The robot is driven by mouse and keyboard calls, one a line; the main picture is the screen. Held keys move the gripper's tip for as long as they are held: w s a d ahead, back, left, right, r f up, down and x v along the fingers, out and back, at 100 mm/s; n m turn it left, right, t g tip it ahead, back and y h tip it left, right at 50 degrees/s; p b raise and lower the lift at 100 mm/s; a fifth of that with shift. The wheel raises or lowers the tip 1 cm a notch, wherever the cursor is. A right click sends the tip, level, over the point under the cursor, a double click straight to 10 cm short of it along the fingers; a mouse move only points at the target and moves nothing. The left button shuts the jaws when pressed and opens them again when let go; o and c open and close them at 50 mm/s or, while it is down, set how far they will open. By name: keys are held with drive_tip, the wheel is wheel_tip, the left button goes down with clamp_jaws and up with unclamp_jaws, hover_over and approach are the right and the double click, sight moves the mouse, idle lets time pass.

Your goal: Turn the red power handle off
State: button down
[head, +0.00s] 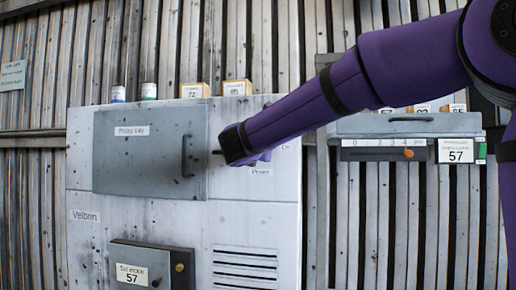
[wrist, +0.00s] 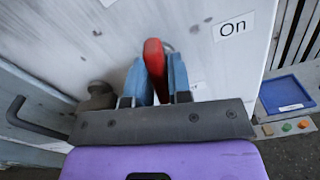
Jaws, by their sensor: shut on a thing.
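The red power handle (wrist: 154,70) shows in the wrist view between the two blue fingers of my gripper (wrist: 156,82). My gripper is shut on it, with a finger touching each side. The handle points up in that view, and an "On" label (wrist: 232,27) is on the white panel to its right. In the head view my gripper (head: 240,155) is at the cabinet front, beside the "Power" label (head: 260,171). My purple arm hides the handle there.
The white cabinet (head: 240,225) carries a grey door (head: 135,170) with a bar handle (head: 185,157), just left of my gripper. A small grey box (head: 150,258) is below. Small bottles and boxes stand on top. A grey shelf unit (head: 365,127) is at the right.

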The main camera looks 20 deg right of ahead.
drive_tip(key=shift+d+r+n, duration=0.15)
drive_tip(key=shift+r+n, duration=0.05)
drive_tip(key=shift+n, duration=0.5)
drive_tip(key=shift+d+r+n, duration=0.1)
drive_tip(key=shift+r+n, duration=0.05)
drive_tip(key=shift+n, duration=0.55)
drive_tip(key=c, duration=1.1)
unclamp_jaws()
drive_tip(key=shift+w, duration=0.1)
drive_tip(key=shift+w+f, duration=0.1)
drive_tip(key=shift+f, duration=0.1)
drive_tip(key=shift+a+f, duration=0.1)
drive_tip(key=v, duration=1)
drive_tip(key=shift+s+a, duration=0.2)
drive_tip(key=shift+s, duration=0.15)
